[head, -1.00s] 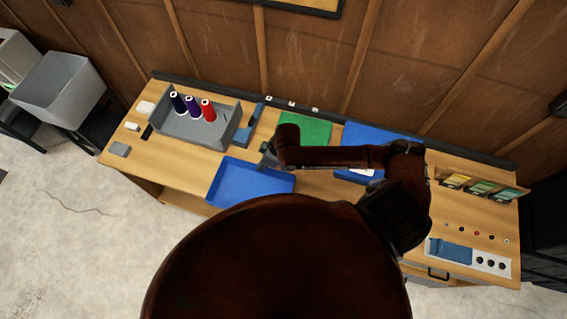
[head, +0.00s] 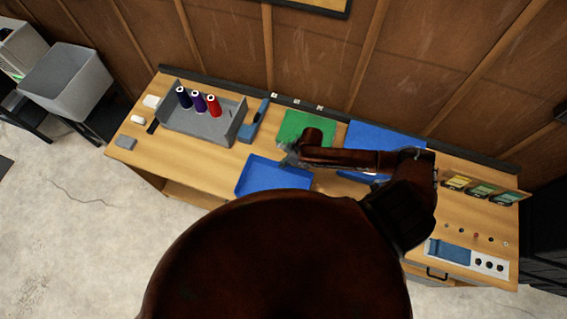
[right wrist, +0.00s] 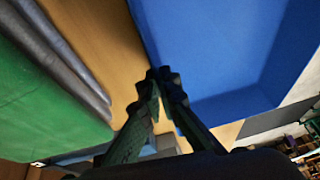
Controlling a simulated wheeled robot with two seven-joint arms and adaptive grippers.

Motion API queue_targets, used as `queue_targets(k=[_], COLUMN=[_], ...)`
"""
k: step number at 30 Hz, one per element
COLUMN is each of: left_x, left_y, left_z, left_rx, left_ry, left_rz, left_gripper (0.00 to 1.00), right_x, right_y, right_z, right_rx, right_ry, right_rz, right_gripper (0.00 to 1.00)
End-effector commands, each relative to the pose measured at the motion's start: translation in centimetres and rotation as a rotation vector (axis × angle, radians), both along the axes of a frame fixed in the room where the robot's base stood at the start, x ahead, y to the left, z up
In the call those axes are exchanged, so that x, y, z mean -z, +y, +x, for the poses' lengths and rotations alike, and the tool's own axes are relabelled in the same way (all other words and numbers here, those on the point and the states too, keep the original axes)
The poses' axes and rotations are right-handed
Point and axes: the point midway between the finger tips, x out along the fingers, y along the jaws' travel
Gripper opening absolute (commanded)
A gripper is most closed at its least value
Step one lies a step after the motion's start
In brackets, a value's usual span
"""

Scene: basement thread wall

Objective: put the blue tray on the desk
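The blue tray (head: 272,177) is a shallow, open tray at the front middle of the wooden desk (head: 215,166) in the head view. My right gripper (head: 288,154) is at the tray's back edge. In the right wrist view its fingertips (right wrist: 163,75) are close together at the tray's rim, and the tray (right wrist: 215,55) fills the upper right. The tray shifts along with the gripper, so it is shut on the rim. My arm and body cover part of the desk's front; I cannot tell whether the tray touches the desktop. My left gripper is not in view.
A grey bin (head: 205,126) with three thread spools stands at left. A blue tool-like object (head: 253,121) lies beside it. A green mat (head: 293,124) and a blue sheet (head: 385,138) lie behind my arm. Card holders (head: 480,188) and a control panel (head: 465,256) are at right.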

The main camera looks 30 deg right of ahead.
Motion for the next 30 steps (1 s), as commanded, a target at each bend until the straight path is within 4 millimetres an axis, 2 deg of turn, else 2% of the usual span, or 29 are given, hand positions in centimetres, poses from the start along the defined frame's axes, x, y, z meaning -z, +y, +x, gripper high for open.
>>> queue_targets(k=[8, 9, 17, 25, 30], left_x=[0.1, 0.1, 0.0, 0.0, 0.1], left_y=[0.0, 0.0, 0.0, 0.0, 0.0], left_z=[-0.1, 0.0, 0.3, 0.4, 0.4], left_rx=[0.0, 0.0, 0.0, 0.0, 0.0], left_ry=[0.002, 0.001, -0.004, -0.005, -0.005], left_rz=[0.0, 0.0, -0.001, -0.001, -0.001], left_gripper=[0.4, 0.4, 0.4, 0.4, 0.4], right_x=[0.2, 0.2, 0.2, 0.0, -1.5], right_y=[0.1, 0.0, 0.0, 0.0, -0.5], right_z=[0.0, 0.0, 0.0, 0.0, -0.4], right_rx=[0.0, 0.0, 0.0, 0.0, -0.001], right_ry=[-0.001, -0.001, 0.0, -0.001, -0.001], right_rz=[0.001, 0.001, 0.0, 0.001, 0.0], right_gripper=[0.0, 0.05, 0.22, 0.22, 0.22])
